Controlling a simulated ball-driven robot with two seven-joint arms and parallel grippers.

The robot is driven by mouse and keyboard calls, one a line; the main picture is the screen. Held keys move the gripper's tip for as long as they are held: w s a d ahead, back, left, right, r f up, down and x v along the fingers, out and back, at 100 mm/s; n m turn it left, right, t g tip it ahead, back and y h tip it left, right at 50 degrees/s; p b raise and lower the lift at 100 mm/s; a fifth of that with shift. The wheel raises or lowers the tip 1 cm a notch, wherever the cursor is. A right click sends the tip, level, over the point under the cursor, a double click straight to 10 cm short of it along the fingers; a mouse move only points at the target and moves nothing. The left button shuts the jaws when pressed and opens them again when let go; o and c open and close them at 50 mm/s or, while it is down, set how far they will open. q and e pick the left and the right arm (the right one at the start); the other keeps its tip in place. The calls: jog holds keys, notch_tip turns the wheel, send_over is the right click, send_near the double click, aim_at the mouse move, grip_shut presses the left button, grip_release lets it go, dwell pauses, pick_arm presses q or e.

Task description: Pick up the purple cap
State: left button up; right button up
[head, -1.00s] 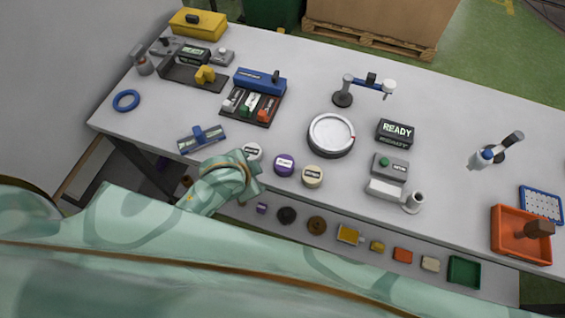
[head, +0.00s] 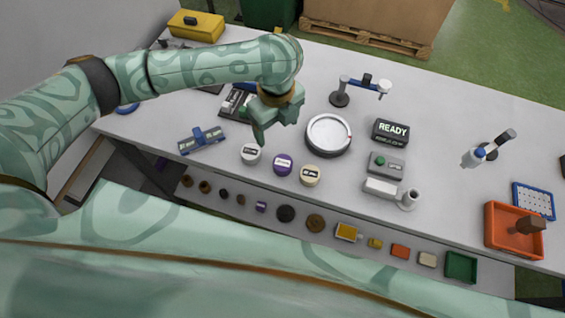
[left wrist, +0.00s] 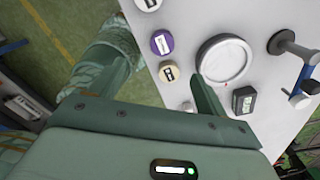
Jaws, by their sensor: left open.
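The purple cap (head: 283,164) stands upright on the grey table near its front edge, between a white cap (head: 251,153) and a cream cap (head: 310,175). It also shows in the left wrist view (left wrist: 162,42), beyond the fingers. My left gripper (head: 264,132) is above the table, behind and a little left of the purple cap, with its fingers apart and nothing between them. In the left wrist view the open fingers of the left gripper (left wrist: 160,85) frame the row of caps. My right gripper is not in view.
A round white turntable (head: 328,134) stands right of my left gripper. A READY display (head: 391,130), a grey device with a green button (head: 386,165) and an orange tray (head: 513,231) are farther right. Several parts sit below the front edge.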

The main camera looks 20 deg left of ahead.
pick_arm(q)
jog(key=b, duration=0.3)
send_over(282, 162)
jog(key=f, duration=0.7)
jog(key=a+f, duration=0.1)
jog(key=f, duration=0.2)
jog(key=shift+f, duration=0.2)
jog(key=f+b, duration=0.1)
jog(key=f, duration=0.1)
jog(key=d+f+b, duration=0.1)
jog(key=f, duration=0.2)
jog(key=shift+d+f, duration=0.1)
jog(key=shift+f, duration=0.15)
jog(key=shift+r, duration=0.1)
jog(key=c, duration=1.1)
